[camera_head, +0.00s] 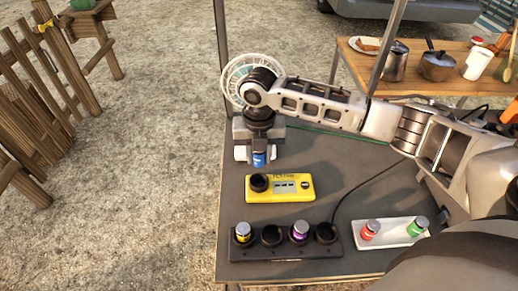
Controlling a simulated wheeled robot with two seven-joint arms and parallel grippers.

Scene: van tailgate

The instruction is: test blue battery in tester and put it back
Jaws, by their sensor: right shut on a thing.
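My right gripper (259,155) is shut on the blue battery (259,160), which hangs upright below the fingers. It is just behind the yellow tester (290,189), over the grey tailgate board. The tester has a round dark socket at its left and a small display, and the socket looks empty. In front of it is a black battery holder (285,252) with several sockets. My left gripper is not in view.
A white tray (398,238) at the right holds a red battery (370,229) and a green battery (416,227). Cables run across the board. A wooden table (440,80) with pots stands behind; a wooden fence (40,80) is at left.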

